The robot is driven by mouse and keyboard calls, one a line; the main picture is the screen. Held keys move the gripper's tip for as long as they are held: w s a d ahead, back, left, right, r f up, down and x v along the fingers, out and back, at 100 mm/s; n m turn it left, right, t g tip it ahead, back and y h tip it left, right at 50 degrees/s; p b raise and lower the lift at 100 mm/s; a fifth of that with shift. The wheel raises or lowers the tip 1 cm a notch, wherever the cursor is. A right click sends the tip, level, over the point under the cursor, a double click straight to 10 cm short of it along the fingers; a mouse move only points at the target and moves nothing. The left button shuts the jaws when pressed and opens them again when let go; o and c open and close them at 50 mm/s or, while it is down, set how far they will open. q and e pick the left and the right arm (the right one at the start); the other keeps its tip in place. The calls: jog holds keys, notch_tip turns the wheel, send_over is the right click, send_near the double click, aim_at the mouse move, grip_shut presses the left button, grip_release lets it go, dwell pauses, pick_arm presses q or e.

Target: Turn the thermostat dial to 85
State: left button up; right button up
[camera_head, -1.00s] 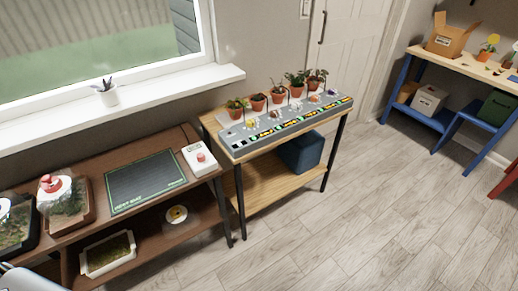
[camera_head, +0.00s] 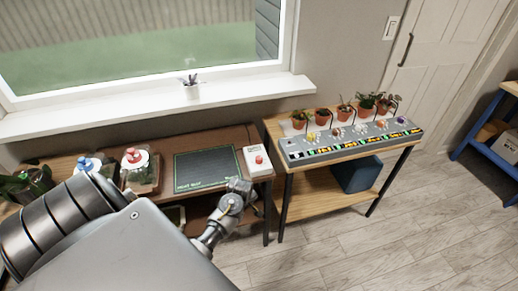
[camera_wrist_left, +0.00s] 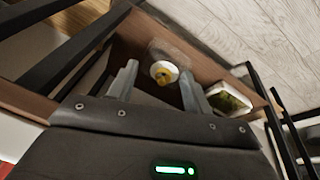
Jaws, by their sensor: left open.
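A white box with a red round knob (camera_head: 259,160), which looks like the thermostat dial, sits at the right end of the brown table (camera_head: 232,140). Its markings are too small to read. My left gripper (camera_head: 240,188) is in front of the table's front edge, just below and left of that box in the head view, and apart from it. In the left wrist view my left gripper (camera_wrist_left: 159,69) is open and empty, facing the lower shelf. The dial does not show in the wrist view. My right gripper is not in view.
A dark mat (camera_head: 207,168) lies left of the box. A round white dish with a yellow piece (camera_wrist_left: 163,72) is on the lower shelf.

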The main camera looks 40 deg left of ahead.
pick_arm(q)
jog(key=w+a+r+n+t+h+p, duration=0.1)
jog(key=w+a+r+n+p, duration=0.15)
jog(key=r+n, duration=0.95)
jog(key=n+t+h, duration=0.1)
jog(key=n+h, duration=0.2)
jog(key=n, duration=0.2)
send_near(259, 158)
jog(key=b+x, duration=0.1)
jog(key=x, duration=0.6)
jog(key=shift+d+f, duration=0.1)
jog(key=shift+f, duration=0.1)
jog(key=shift+w+f, duration=0.25)
jog(key=shift+f, duration=0.3)
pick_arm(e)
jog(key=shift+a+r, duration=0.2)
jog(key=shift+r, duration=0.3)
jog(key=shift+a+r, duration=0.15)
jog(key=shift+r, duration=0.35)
